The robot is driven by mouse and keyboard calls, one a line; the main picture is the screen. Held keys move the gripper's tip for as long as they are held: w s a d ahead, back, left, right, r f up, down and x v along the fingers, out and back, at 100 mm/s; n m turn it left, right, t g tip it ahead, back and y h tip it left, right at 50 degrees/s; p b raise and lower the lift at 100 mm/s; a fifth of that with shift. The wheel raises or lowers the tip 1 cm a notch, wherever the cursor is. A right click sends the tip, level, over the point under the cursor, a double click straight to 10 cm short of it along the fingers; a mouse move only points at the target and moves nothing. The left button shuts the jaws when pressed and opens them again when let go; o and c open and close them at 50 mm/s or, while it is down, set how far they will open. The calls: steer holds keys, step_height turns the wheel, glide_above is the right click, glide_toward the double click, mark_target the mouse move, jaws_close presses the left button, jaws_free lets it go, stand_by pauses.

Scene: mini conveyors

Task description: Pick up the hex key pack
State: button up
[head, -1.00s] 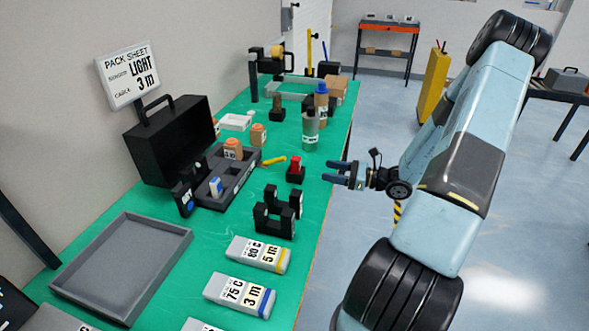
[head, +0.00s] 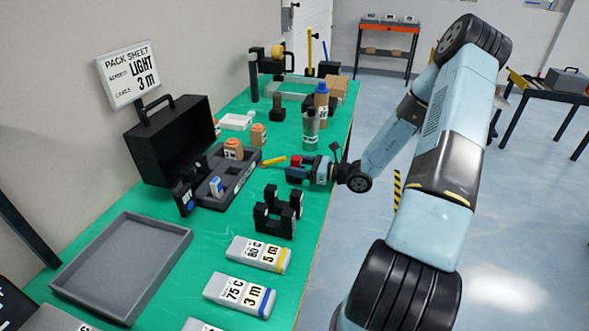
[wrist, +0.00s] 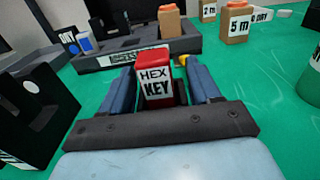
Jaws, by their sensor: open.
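The hex key pack (wrist: 154,82) is a small red block with a white label reading HEX KEY. In the wrist view it stands upright between the two blue fingers of my open gripper (wrist: 162,80), with green showing narrowly beside it. In the head view the red top of the pack (head: 296,160) shows at my gripper (head: 297,168), over the right part of the green table. The lower part of the pack is hidden there by the fingers.
A black slotted stand (head: 277,213) is close on the near side. A yellow stick (head: 275,161) lies just beyond the pack. The table's right edge is under my arm.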

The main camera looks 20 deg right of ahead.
steer(key=shift+w+a, duration=0.15)
steer(key=shift+a, duration=0.05)
steer(key=shift+c, duration=0.3)
steer(key=c, duration=1)
steer(key=shift+r, duration=0.1)
